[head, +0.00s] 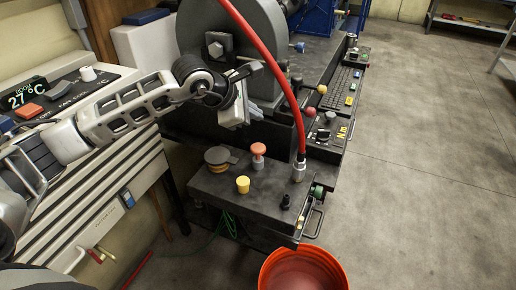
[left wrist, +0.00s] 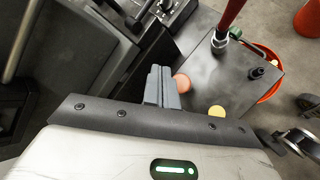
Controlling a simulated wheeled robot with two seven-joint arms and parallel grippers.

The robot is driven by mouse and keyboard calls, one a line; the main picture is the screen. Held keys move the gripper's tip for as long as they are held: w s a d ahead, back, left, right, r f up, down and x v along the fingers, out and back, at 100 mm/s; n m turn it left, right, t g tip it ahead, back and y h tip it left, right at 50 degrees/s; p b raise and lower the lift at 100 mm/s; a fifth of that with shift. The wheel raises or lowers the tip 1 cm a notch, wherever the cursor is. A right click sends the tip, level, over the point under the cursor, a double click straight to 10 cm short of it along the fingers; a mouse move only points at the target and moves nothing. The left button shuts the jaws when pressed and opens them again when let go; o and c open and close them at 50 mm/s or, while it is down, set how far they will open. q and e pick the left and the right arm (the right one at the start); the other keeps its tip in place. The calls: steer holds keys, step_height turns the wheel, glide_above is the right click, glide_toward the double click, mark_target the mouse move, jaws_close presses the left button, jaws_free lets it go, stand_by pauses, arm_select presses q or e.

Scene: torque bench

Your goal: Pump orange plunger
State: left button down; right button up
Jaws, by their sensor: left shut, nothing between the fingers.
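The orange plunger (head: 258,155) stands upright on the dark top of a low bench box (head: 215,185). It also shows in the left wrist view (left wrist: 182,83), partly hidden behind my fingers. A yellow knob (head: 243,185) stands nearer the front, and it also shows in the left wrist view (left wrist: 217,111). My left gripper (head: 256,111) is shut and empty, apart from the plunger and above and behind it in the head view. Its closed fingers (left wrist: 163,85) show beside the plunger in the left wrist view. My right gripper is not seen.
A red hose (head: 272,62) runs down to a metal fitting (head: 299,171) right of the plunger. A round dark knob (head: 217,158) is left of it, and a black knob (head: 285,201) is at the front. An orange bucket (head: 303,270) stands below. Floor at right is clear.

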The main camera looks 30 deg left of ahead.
arm_select(q)
steer(key=b, duration=0.3)
glide_above(254, 149)
step_height(254, 149, down, 6)
steer(key=shift+r, duration=0.2)
steer(key=shift+f+b, duration=0.35)
steer(key=shift+f, duration=0.05)
steer(key=shift+f+b, duration=0.3)
steer(key=shift+f, duration=0.05)
steer(key=shift+r, duration=0.1)
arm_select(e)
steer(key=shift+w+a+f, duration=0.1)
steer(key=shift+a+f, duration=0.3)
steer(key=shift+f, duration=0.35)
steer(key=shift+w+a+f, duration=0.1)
